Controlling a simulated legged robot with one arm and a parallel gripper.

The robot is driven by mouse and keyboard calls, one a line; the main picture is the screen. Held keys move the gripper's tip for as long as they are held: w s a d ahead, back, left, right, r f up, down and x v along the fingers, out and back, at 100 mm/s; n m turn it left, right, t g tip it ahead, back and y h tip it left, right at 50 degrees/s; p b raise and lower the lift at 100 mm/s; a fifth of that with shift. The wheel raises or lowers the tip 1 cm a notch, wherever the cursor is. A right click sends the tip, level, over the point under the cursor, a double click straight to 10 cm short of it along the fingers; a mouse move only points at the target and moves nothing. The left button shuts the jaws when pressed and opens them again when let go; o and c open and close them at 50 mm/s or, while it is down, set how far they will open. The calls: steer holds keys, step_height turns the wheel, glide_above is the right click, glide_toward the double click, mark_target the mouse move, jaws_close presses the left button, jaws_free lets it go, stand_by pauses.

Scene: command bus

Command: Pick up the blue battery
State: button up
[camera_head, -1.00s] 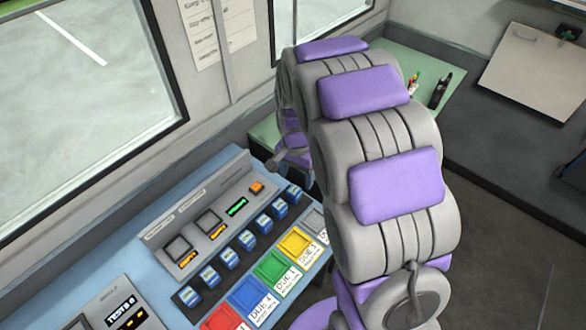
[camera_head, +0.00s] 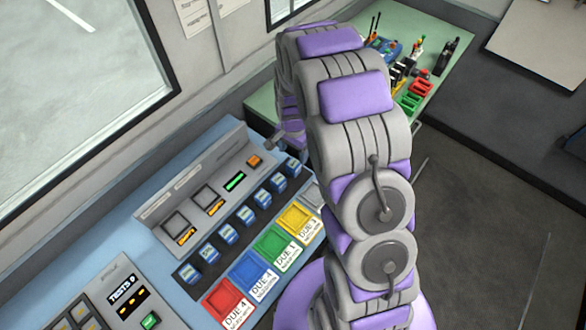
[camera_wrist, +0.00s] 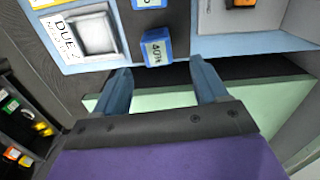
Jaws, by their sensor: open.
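Several blue batteries (camera_head: 246,215) stand in a row in a dark strip on the blue console (camera_head: 110,222) in the head view. In the wrist view, one blue battery (camera_wrist: 155,48) with a label that seems to read 40% is just beyond my gripper (camera_wrist: 161,80), roughly centred between its fingertips. Part of another blue battery (camera_wrist: 149,3) shows at the top edge. My gripper's two blue-grey fingers are apart, with nothing between them. In the head view my arm hides most of the gripper.
Colored trays, including red (camera_head: 223,302), blue (camera_head: 249,270) and green (camera_head: 275,243), lie beside the battery row. A white tray (camera_wrist: 95,35) is left of the near battery. A grey panel with small screens (camera_head: 195,205) rises behind the row. A pale green table (camera_head: 440,75) holds tools.

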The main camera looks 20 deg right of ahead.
mark_target(293, 163)
steer(key=shift+d+f, duration=0.15)
steer(key=shift+f, duration=0.7)
steer(key=f, duration=0.1)
steer(key=f+b, duration=0.1)
steer(key=f, duration=0.3)
steer(key=shift+s+a, duration=0.15)
steer(key=shift+a, duration=0.15)
steer(key=shift+d, duration=0.15)
steer(key=shift+c, duration=0.6)
steer(key=c, duration=1)
steer(key=shift+c, duration=0.2)
